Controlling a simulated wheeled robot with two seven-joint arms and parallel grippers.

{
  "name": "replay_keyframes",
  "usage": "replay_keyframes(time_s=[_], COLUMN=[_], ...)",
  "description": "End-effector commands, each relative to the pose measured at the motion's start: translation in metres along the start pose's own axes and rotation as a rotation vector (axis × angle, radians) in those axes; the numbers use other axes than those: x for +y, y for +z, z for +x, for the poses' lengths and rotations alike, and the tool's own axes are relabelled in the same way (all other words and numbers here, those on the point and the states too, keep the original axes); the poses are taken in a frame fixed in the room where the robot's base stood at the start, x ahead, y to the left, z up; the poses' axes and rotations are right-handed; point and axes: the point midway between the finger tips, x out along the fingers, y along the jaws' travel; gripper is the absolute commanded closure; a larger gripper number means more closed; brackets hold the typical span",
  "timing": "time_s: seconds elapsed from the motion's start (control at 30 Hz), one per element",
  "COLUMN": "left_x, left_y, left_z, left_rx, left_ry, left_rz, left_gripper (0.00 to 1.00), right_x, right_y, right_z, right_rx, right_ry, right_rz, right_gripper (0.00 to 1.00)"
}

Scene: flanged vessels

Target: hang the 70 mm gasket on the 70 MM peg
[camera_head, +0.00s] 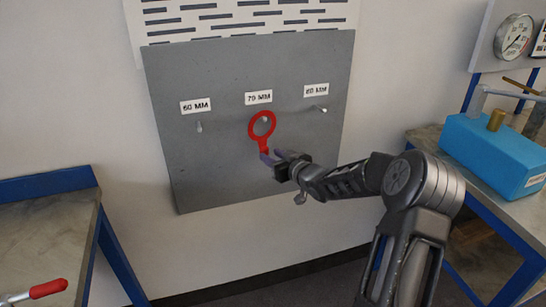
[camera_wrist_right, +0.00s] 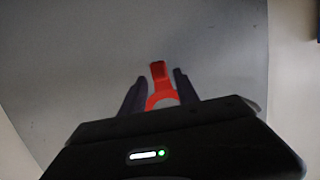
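The red gasket (camera_head: 251,129), a ring with a tab pointing down, is at the grey board below the 70 MM label (camera_head: 259,97). The light end of the 70 MM peg (camera_head: 265,119) shows inside the ring's opening, near its upper edge. My right gripper (camera_head: 271,157) is just below the ring, by the tab's lower end. In the right wrist view the gasket (camera_wrist_right: 158,71) shows between the two dark fingers (camera_wrist_right: 156,88), with gaps on both sides, so the gripper is open. Whether the ring touches the peg is too small to tell. My left gripper is not in view.
The grey board (camera_head: 220,170) also carries a bare peg on the left (camera_head: 199,127) and one on the right (camera_head: 319,109), each under a label. A bench (camera_head: 40,225) stands at left. A blue box (camera_head: 490,150) sits on the right bench.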

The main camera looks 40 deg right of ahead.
Motion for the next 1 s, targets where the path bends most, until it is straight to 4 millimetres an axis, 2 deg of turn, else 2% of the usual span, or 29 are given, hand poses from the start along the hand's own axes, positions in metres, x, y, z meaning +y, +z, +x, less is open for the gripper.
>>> replay_keyframes(time_s=[0.03,0.13,0.47,0.57,0.9,1.0], left_x=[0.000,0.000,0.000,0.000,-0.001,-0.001], left_y=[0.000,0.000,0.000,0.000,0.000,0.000], left_z=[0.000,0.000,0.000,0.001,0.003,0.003], left_rx=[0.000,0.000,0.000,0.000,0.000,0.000], left_ry=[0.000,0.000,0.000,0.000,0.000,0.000], left_rz=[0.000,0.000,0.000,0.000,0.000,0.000], left_gripper=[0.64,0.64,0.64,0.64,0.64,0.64], right_x=[0.000,0.000,0.000,0.001,0.001,0.001], right_y=[0.000,0.000,0.000,0.000,0.000,0.000], right_z=[0.000,0.000,-0.003,-0.011,-0.065,-0.074], right_rx=[0.000,0.000,-0.001,-0.002,0.000,0.000], right_ry=[0.000,0.000,0.001,0.002,0.002,0.001], right_rz=[0.000,0.000,-0.001,-0.003,-0.003,-0.002], right_gripper=[0.58,0.50,0.50,0.50,0.50,0.50])
